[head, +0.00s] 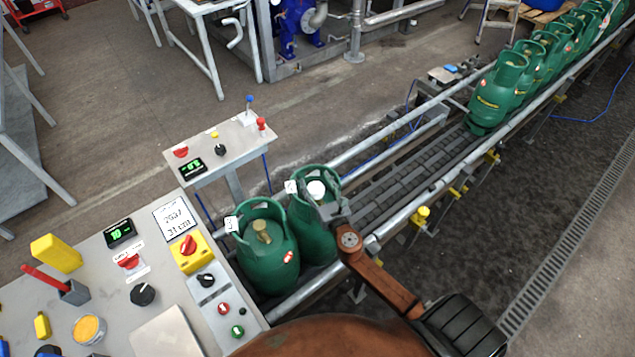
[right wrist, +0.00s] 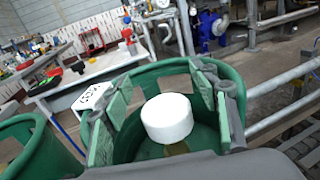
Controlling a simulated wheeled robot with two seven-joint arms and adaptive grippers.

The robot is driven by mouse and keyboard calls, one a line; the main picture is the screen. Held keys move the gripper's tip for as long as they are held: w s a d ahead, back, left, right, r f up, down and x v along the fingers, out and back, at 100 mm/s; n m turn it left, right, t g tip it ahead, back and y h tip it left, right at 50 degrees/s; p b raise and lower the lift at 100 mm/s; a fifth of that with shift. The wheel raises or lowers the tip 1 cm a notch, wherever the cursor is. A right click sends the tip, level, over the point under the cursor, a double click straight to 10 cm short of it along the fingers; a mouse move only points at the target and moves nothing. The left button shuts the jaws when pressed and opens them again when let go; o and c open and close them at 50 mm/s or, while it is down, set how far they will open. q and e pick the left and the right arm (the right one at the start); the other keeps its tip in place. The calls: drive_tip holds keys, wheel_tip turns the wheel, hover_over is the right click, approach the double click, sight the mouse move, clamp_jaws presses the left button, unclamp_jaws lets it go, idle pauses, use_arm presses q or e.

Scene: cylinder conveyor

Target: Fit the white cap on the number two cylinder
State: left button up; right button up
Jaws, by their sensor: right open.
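The white cap (head: 316,188) sits at the top of the farther of two near green cylinders (head: 312,232), inside its collar. In the right wrist view the cap (right wrist: 167,118) looks upright, with a bit of brass under it; how firmly it is seated I cannot tell. My right gripper (head: 328,203) is open at this collar. In the right wrist view its fingers (right wrist: 163,112) stand on either side of the cap, apart from it. The cylinder's white tag (head: 291,187) is too small to read. My left gripper is not in view.
A second green cylinder (head: 265,250) with a bare brass valve stands close on the left. The roller conveyor (head: 400,185) runs back to several more cylinders (head: 497,92). A control desk (head: 100,275) with knobs stands at left, and a smaller panel (head: 222,150) behind it.

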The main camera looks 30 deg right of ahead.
drive_tip(key=shift+a+f, duration=0.25)
drive_tip(key=shift+a, duration=0.15)
drive_tip(key=shift+s, duration=0.15)
drive_tip(key=shift+s+a, duration=0.15)
drive_tip(key=shift+s, duration=0.2)
drive_tip(key=v, duration=1)
drive_tip(key=shift+s+d+r, duration=0.25)
drive_tip(key=shift+s+d, duration=0.1)
drive_tip(key=shift+s, duration=0.1)
